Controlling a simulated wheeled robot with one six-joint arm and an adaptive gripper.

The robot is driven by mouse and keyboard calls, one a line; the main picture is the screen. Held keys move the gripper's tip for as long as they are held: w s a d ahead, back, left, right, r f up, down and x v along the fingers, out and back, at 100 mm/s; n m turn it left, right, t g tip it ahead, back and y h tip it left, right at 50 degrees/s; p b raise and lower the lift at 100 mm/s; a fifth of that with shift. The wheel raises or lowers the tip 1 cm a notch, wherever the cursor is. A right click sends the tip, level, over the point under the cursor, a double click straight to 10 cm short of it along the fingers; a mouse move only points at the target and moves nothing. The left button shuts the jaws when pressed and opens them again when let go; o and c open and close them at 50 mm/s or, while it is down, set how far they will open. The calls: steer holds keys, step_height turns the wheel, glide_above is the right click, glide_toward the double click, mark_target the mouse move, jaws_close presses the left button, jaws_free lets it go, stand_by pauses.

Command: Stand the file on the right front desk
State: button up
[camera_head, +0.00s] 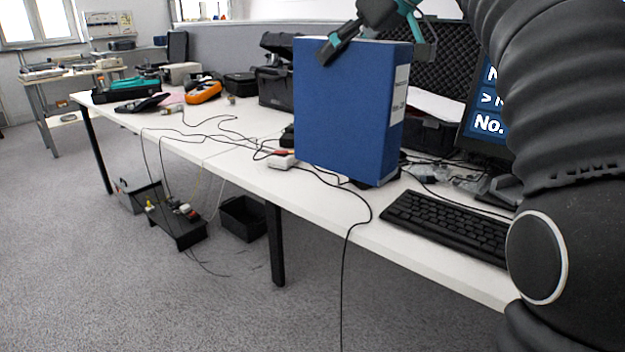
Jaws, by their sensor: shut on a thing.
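The file (340,105) is a blue upright binder with a white label on its spine, which faces right. My gripper (378,45) is at the top of the file, with one finger on its left side and the other at its right, shut on it. The file appears upright over the white desk (330,205).
A black keyboard (450,225) lies right of the file, before a monitor (483,125). Cables and a white power strip (282,161) lie to the left. An open black foam-lined case (440,75) stands behind. An orange meter (203,92) sits farther left. A cable hangs over the front edge.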

steer(key=shift+w+d+f, duration=0.1)
steer(key=shift+w+f, duration=0.3)
steer(key=shift+w, duration=0.25)
steer(key=w+d+b+x, duration=0.1)
steer(key=w+d+x, duration=0.1)
steer(key=x, duration=1.3)
steer(key=shift+w+f, duration=0.3)
steer(key=shift+w, duration=0.05)
steer(key=shift+d+f, duration=0.1)
steer(key=shift+d, duration=0.05)
steer(key=o, duration=1.8)
steer(key=p+v, duration=0.1)
steer(key=v, duration=1.1)
steer(key=shift+s, duration=0.1)
